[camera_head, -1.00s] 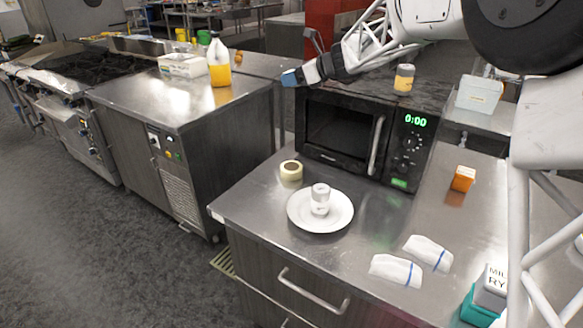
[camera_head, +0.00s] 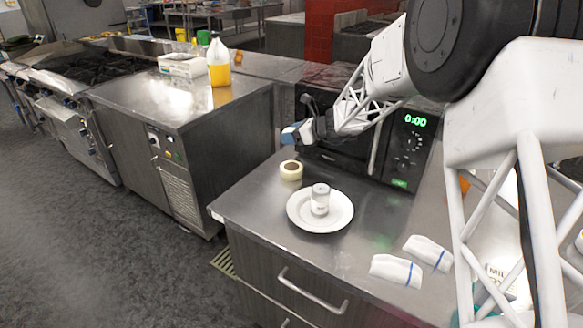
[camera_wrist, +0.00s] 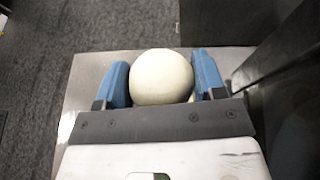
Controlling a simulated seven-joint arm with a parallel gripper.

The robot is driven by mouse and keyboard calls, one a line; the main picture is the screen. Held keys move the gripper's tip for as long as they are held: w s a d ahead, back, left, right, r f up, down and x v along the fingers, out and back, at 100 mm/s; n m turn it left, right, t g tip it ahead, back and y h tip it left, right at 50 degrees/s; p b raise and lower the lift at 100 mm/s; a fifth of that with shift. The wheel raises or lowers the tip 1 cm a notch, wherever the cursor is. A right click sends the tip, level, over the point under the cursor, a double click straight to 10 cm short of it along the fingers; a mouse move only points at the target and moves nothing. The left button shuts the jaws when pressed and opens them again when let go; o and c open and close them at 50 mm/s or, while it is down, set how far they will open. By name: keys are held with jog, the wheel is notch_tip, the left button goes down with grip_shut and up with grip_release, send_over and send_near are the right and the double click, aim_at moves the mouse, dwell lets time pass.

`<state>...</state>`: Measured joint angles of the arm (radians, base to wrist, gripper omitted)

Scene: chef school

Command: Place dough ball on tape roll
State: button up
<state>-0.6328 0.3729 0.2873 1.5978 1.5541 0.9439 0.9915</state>
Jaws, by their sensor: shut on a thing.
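The dough ball (camera_wrist: 161,77) is a smooth cream-white ball in the wrist view, between the two blue fingertips of my gripper (camera_wrist: 164,82). My gripper is shut on it. In the head view my gripper (camera_head: 291,134) is in front of the microwave's left side, above the tape roll. The ball cannot be made out there. The tape roll (camera_head: 291,176) is a pale yellow ring lying flat on the steel counter, its hole facing up. It stands apart from the gripper, with a gap below the fingertips. In the wrist view the ball hides most of what lies beneath.
A white plate (camera_head: 298,220) holding a small white jar (camera_head: 320,200) is just right of and nearer than the tape roll. The black microwave (camera_head: 400,160) stands behind. Two folded white cloths (camera_head: 396,270) lie at the right. The counter's left edge is close to the roll.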

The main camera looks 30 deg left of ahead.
dwell(0.3)
send_over(292, 166)
jog(key=shift+s+f, duration=0.15)
jog(key=shift+f, duration=2.95)
jog(key=shift+f, duration=1.85)
jog(key=shift+f, duration=0.15)
jog(key=o, duration=1)
